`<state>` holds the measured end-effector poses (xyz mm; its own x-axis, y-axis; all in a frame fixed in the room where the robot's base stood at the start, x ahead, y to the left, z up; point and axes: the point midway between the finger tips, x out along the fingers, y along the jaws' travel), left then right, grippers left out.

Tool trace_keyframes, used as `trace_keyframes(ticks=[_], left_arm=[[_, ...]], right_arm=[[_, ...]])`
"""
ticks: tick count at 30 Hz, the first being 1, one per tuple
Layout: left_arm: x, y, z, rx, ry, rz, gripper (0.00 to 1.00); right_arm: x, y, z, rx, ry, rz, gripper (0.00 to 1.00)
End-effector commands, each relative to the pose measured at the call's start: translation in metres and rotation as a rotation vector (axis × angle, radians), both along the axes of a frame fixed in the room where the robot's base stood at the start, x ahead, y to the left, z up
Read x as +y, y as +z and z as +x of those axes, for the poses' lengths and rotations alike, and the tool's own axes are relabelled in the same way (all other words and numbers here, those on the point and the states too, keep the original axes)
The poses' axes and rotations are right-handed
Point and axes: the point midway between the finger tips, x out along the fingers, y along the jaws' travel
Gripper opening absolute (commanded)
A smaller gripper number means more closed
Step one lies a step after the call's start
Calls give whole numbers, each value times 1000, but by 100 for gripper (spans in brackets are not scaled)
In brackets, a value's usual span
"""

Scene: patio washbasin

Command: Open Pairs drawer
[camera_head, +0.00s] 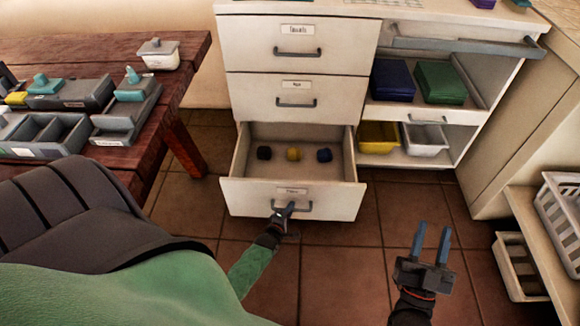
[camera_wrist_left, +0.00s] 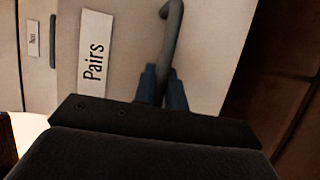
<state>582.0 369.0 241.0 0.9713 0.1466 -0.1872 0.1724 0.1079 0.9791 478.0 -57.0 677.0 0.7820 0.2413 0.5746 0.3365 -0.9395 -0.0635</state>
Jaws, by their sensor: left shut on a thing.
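The Pairs drawer (camera_head: 260,202) is the bottom drawer of the white cabinet in the head view and stands pulled out. Three small balls or knobs, two dark (camera_head: 324,155) and one yellow (camera_head: 293,154), lie inside it. Its label (camera_wrist_left: 95,52) reads "Pairs" in the left wrist view. My left gripper (camera_head: 286,209) is shut on the grey bar handle (camera_wrist_left: 172,25) at the drawer's front. Its blue fingers lie on both sides of the bar in the wrist view. My right gripper (camera_head: 431,245) is open and empty, above the tiled floor to the right of the drawer.
Two closed drawers, the upper (camera_head: 290,43) and the middle (camera_head: 280,98), sit above. Shelves at right hold blue and green boxes (camera_head: 440,82) and yellow and white bins (camera_head: 425,139). A wooden table (camera_head: 100,48) with grey trays stands left. White baskets (camera_head: 520,265) stand at far right.

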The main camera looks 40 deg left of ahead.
Motion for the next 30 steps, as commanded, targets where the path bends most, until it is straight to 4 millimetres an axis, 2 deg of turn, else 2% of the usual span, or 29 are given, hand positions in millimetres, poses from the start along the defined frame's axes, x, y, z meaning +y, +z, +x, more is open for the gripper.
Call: trace_keyframes(ticks=[1, 4, 14, 19, 20, 22, 24, 30], left_arm=[[1, -1, -1, 2, 1, 1, 14], [1, -1, -1, 2, 1, 1, 34], [0, 0, -1, 1, 0, 0, 34], [-2, 2, -12, 2, 0, 0, 34], [-2, 3, -15, 2, 0, 0, 34], [-3, 4, -23, 2, 0, 1, 34], [-4, 6, -33, 3, 0, 0, 34], [-8, 10, -56, 2, 1, 0, 34]], right_arm=[[0, 0, 0, 0, 0, 0, 36], [0, 0, 0, 0, 0, 0, 36], [0, 0, 0, 0, 0, 0, 36], [1, -5, 3, 28, 2, -6, 36], [2, -10, 4, 44, 3, -10, 36], [4, -34, 8, 114, 7, -27, 36], [5, -49, 9, 159, 9, -38, 36], [8, -83, 13, 268, 17, -64, 36]])
